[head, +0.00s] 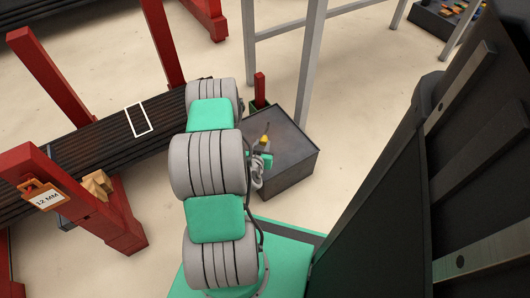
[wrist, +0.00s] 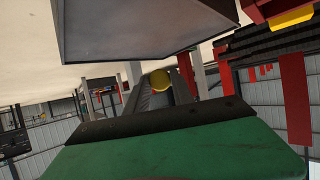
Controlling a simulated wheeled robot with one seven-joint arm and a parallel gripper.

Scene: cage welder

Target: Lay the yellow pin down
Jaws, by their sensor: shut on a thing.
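The yellow pin (head: 264,139) is small in the head view, seen over the top of a dark grey box (head: 290,147). My gripper (head: 262,157) is beside it, partly hidden behind my arm. In the wrist view a round yellow end of the pin (wrist: 160,80) shows between the grey fingers of my gripper (wrist: 174,84), which is shut on it. The rest of the pin is hidden there. The height of the pin over the box cannot be told.
A red post (head: 260,88) stands at the box's back left corner. Dark bars (head: 85,142) lie on red stands (head: 50,165) at left. A grey frame (head: 305,65) rises behind the box; a large dark panel (head: 385,215) is at right. The box's top looks mostly bare.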

